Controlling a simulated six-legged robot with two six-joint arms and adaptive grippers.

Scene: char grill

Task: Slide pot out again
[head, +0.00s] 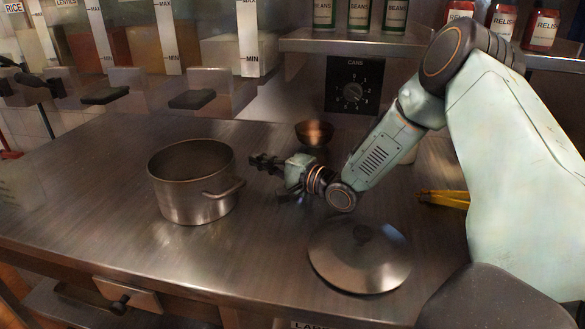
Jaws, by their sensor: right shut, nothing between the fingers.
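A steel pot (188,193) stands upright and without a lid on the metal counter, left of centre. Its side handle (225,191) points right, towards my right gripper. My right gripper (254,161) is just right of the pot, with its fingers pointing left at about rim height. It is shut and empty, and a small gap seems to part it from the pot. A round steel lid (350,262) with a dark knob lies on the counter to the right. My left gripper is not in view.
A small copper bowl (314,133) stands behind my gripper. Yellow tongs (444,199) lie at the right beside my arm. Dispensers with protruding chutes (205,87) line the back left, and a dial panel (352,87) is at the back. The counter's left and front middle are clear.

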